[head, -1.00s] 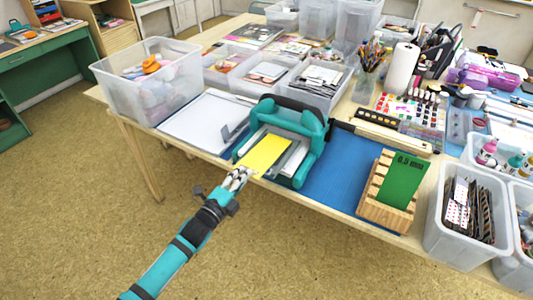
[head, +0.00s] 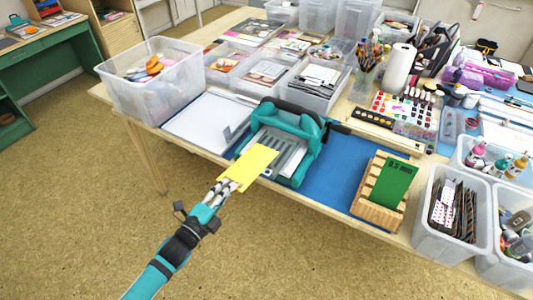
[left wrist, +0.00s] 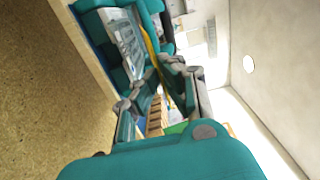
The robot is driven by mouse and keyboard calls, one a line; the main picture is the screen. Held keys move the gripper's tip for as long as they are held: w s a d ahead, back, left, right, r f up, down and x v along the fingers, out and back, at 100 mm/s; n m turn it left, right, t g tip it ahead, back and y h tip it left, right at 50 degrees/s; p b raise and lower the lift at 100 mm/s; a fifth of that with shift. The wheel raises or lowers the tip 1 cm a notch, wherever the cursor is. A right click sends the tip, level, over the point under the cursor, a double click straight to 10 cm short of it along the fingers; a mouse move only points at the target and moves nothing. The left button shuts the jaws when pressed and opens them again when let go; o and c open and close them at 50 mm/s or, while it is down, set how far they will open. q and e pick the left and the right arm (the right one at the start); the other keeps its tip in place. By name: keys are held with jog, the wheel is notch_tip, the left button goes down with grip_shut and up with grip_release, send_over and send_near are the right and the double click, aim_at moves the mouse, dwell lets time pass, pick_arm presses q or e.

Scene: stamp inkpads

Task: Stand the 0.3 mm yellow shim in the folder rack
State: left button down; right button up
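The yellow shim (head: 251,165) is a thin flat plate, held by its near end in my left gripper (head: 232,183). It is above the front edge of the table, in front of the teal press (head: 312,157). In the left wrist view the shim (left wrist: 152,52) shows edge-on between the fingers of my left gripper (left wrist: 158,85). Any marking on it is too small to read. The wooden folder rack (head: 367,208) stands to the right on the blue mat. A green shim (head: 397,184) marked 0.5 mm stands tilted in it. My right gripper is not in view.
The blue mat (head: 340,172) is clear between press and rack. A clear bin of folders (head: 427,218) stands close right of the rack. A large clear bin (head: 150,85) and a white board (head: 205,121) lie left of the press. Paints and boxes fill the back.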

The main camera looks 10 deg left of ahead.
pick_arm(q)
jog(key=r+p+v, duration=0.1)
jog(key=p+v, duration=0.2)
jog(key=v, duration=0.7)
jog(key=shift+s+r+p, duration=0.3)
jog(key=shift+s, duration=0.05)
jog(key=shift+a, duration=0.15)
